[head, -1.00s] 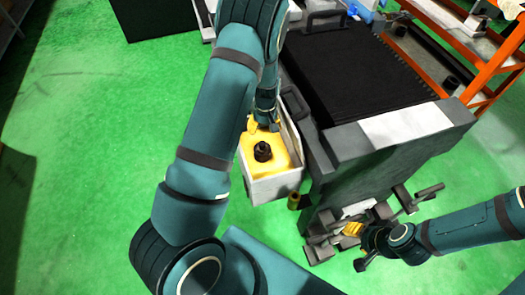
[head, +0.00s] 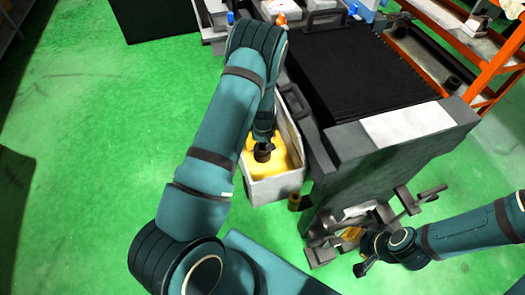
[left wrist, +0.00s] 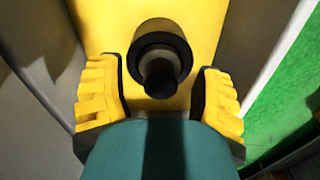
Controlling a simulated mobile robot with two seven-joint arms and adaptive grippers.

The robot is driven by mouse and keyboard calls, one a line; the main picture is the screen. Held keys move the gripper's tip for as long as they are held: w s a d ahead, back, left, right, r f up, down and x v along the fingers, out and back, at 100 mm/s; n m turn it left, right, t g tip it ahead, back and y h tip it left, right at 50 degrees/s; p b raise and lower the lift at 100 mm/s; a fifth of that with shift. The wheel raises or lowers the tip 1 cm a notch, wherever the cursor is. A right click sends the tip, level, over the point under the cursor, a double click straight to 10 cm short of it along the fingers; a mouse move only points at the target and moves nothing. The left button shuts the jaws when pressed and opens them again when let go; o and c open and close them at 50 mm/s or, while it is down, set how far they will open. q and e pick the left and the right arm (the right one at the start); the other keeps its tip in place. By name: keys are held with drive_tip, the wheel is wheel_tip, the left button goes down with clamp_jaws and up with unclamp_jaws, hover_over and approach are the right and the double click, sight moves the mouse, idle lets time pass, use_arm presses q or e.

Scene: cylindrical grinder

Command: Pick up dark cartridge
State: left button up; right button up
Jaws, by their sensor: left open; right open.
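The dark cartridge (left wrist: 160,58) stands on a yellow surface (left wrist: 195,18) inside an open pale bin (head: 283,188). In the left wrist view it is a black round piece with a narrower knob, seen from above. It also shows in the head view (head: 262,154), partly covered by my gripper. My left gripper (left wrist: 160,90) is open, with its yellow fingers on either side of the cartridge's near part. A gap shows on both sides, and I cannot tell the height between them. My right gripper (head: 355,240) is open and empty, low at the right beside the machine.
The large grey machine (head: 390,152) with a black ribbed top stands right of the bin. Metal handles and levers (head: 410,200) stick out at its front near my right gripper. An orange rack (head: 480,60) stands at the far right. Green floor (head: 90,150) is clear on the left.

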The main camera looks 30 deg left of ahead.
use_arm(q)
drive_tip(key=shift+r, duration=0.1)
clamp_jaws()
